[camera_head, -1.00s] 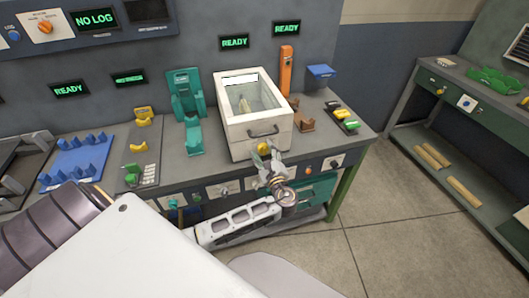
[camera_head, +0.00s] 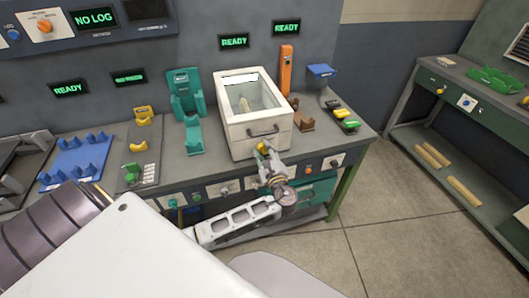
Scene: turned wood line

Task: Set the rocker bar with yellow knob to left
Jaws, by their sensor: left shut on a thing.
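My left gripper (camera_head: 265,155) is at the front edge of the bench, just below the white box. It is shut on the yellow knob (camera_head: 262,147) of the rocker bar. The knob shows only in part between the fingers. The bar itself is hidden behind my gripper, so its tilt cannot be told. My right gripper is not in view.
The white box (camera_head: 238,136) with a clear top and a front handle stands close behind my gripper. A teal stand (camera_head: 194,138), an orange post (camera_head: 286,70) and a blue tray (camera_head: 75,160) are on the bench. Floor is clear to the right.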

